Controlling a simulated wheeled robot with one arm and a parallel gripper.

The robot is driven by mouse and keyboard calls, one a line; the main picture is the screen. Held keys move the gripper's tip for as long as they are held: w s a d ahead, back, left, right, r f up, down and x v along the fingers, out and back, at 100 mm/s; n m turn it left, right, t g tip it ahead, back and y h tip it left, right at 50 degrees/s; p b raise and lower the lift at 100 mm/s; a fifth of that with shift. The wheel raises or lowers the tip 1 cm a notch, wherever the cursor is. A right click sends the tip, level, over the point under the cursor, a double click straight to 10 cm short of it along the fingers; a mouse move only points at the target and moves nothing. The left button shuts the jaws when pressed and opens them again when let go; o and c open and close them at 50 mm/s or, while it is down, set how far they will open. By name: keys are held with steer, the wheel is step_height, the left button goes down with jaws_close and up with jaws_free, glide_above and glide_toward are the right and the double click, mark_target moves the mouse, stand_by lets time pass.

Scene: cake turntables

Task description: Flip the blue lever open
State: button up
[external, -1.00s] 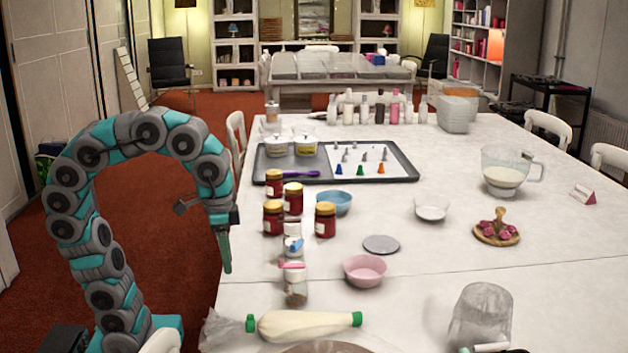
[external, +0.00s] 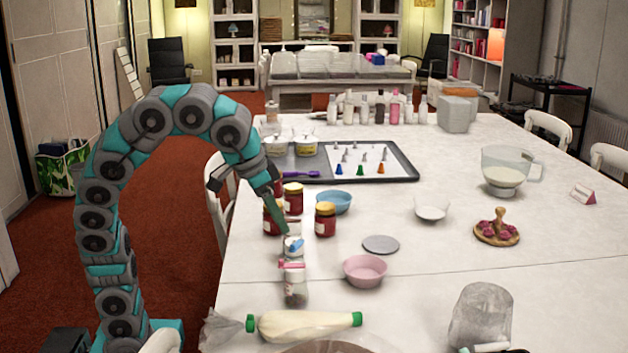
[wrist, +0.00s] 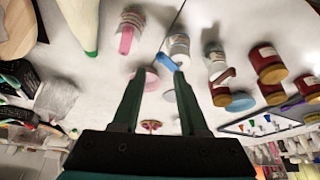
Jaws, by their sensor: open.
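The blue lever (external: 296,244) sits on top of a small clear jar (external: 292,254) near the left edge of the long white table. In the wrist view the blue lever (wrist: 168,62) points toward my fingers from its jar (wrist: 179,44). My gripper (external: 284,231) reaches down from the left, its tips just above and behind the lever in the external view. In the wrist view my gripper (wrist: 159,73) is open and empty, with the lever's end between or just beyond the fingertips. I cannot tell whether they touch.
A jar with a pink lever (external: 293,266) stands in front. Red jars (external: 325,220) with yellow lids are close behind. A pink bowl (external: 365,271) and grey disc (external: 381,245) lie to the right.

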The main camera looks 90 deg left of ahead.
mark_target(292, 245)
steer(key=shift+x, duration=2.85)
steer(key=shift+r, duration=0.1)
jaws_close()
